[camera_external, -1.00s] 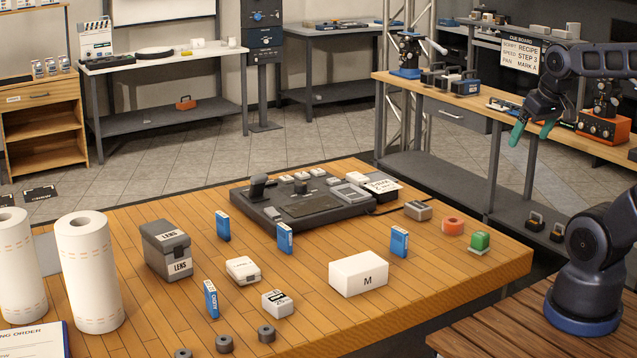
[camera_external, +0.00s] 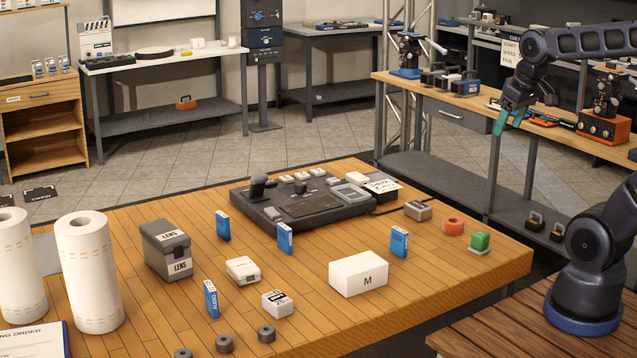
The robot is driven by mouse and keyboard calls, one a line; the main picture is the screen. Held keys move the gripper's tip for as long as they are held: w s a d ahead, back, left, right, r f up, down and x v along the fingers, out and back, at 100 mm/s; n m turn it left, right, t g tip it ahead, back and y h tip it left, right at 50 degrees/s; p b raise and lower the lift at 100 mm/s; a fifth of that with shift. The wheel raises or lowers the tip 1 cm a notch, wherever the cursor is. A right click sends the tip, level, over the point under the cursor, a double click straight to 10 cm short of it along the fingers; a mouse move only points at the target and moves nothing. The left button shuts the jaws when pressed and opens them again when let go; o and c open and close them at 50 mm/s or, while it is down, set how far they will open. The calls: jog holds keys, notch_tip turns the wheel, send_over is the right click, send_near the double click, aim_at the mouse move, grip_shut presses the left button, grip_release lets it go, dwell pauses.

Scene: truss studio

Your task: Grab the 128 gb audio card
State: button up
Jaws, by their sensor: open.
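Several blue upright cards stand on the wooden table: one at the left back (camera_external: 223,226), one beside the control console (camera_external: 285,239), one at the right behind the white M box (camera_external: 399,242), and one at the front left (camera_external: 211,299). Their print is too small to read, so I cannot tell which is the 128 gb audio card. My gripper (camera_external: 507,121), with green fingertips, is open and empty. It hangs in the air at the upper right, well away from the cards.
Grey rings lie at the front. Bare wood lies between the items.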

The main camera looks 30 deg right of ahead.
jog(key=w+a+n+g, duration=0.1)
jog(key=w+a+n, duration=0.3)
jog(key=w+a, duration=0.5)
jog(key=n+g, duration=0.3)
jog(key=n, duration=0.9)
send_near(285, 238)
jog(key=shift+w+d+r, duration=0.15)
jog(key=shift+w+d, duration=0.45)
jog(key=shift+d, duration=0.05)
jog(key=shift+a+f, duration=0.35)
jog(key=shift+f, duration=0.05)
notch_tip(285, 238, down, 10)
jog(key=shift+w+f, duration=0.15)
jog(key=shift+f, duration=0.1)
jog(key=c, duration=1.1)
